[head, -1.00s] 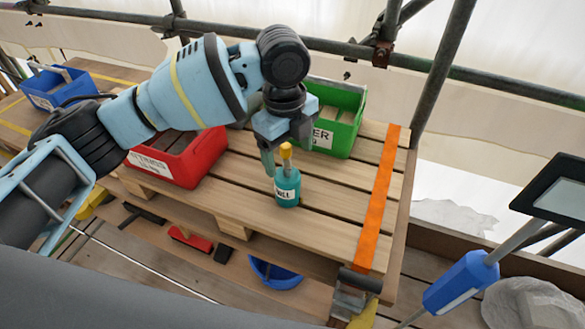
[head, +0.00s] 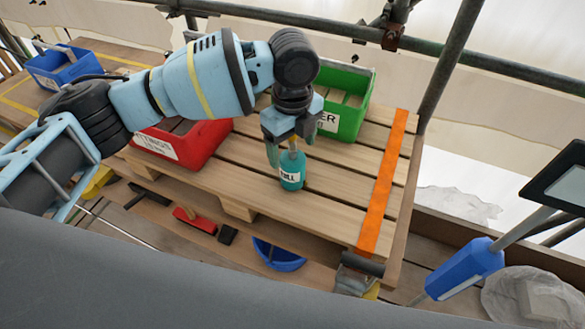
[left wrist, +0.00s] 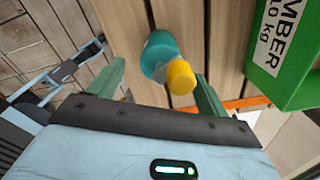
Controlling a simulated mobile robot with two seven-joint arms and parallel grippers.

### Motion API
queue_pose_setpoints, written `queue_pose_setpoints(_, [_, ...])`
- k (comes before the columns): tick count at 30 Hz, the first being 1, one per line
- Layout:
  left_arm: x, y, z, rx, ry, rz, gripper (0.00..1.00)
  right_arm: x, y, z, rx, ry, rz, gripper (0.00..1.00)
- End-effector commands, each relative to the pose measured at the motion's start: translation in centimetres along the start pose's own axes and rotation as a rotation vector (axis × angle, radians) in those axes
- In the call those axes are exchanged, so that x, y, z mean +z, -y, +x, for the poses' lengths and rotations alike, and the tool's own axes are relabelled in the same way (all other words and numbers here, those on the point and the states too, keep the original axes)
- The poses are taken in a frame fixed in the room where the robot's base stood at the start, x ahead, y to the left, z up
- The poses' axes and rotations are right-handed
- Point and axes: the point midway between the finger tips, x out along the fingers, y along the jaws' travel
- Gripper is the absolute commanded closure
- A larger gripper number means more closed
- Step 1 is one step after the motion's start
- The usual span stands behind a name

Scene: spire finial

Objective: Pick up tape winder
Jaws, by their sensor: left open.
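A teal bottle-shaped thing (head: 291,172) with a white label stands upright on the slatted wooden pallet top. I cannot tell whether it is the tape winder; nothing else in view clearly looks like one. My left gripper (head: 292,146) points down right above it, jaws open, and partly hides its top. In the left wrist view the teal body (left wrist: 158,50) and its yellow top (left wrist: 181,77) show between and just beyond the two green fingers, not clamped. My right gripper is not in view.
A red bin (head: 195,148) stands left of the gripper and a green bin (head: 343,121) close behind it on the right. An orange strap (head: 384,190) crosses the pallet's right side. A blue bin (head: 62,66) is far left. Scaffold tubes run behind.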

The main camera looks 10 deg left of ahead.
Motion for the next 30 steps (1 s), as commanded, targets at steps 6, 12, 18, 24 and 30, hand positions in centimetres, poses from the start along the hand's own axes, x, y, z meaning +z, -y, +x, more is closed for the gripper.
queue_pose_setpoints(6, [0.0,0.0,2.2,-0.001,0.002,-0.001,0.22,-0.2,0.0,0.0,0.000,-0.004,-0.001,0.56])
queue_pose_setpoints(12, [0.0,0.0,2.4,-0.002,0.002,-0.001,0.22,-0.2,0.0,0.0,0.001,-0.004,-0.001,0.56])
queue_pose_setpoints(18, [0.0,0.0,2.4,-0.002,0.002,-0.001,0.41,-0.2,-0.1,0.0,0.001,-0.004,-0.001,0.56])
queue_pose_setpoints(24, [0.0,0.0,2.4,-0.001,0.002,-0.001,0.67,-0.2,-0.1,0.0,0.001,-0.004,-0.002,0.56])
queue_pose_setpoints(30, [0.0,0.0,2.3,-0.002,0.002,-0.001,0.87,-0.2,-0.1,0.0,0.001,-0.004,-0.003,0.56])
